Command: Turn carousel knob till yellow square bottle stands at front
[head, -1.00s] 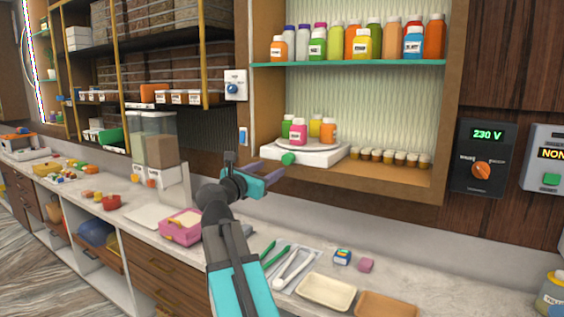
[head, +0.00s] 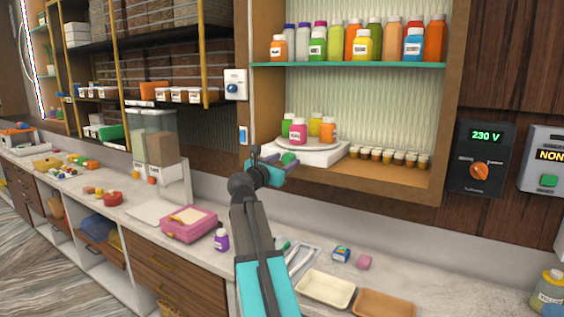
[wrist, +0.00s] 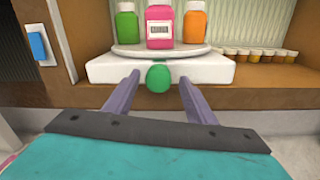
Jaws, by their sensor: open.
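The carousel (head: 300,147) stands on the lower shelf of the wooden cabinet, a round turntable on a white base. In the wrist view the green knob (wrist: 158,77) sits on the front of the white base (wrist: 105,70). A pink bottle (wrist: 160,27) is at the front, with a green bottle (wrist: 126,22) to its left and an orange bottle (wrist: 194,22) to its right. The yellow bottle (head: 315,124) is behind them in the head view and hidden in the wrist view. My gripper (wrist: 158,82) is open, its purple fingers on either side of the knob.
Several small jars (head: 388,157) line the shelf right of the carousel. Several coloured bottles (head: 362,42) stand on the shelf above. A blue switch (wrist: 37,42) is on the left post. Below, the counter holds a pink box (head: 189,224) and trays (head: 325,290).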

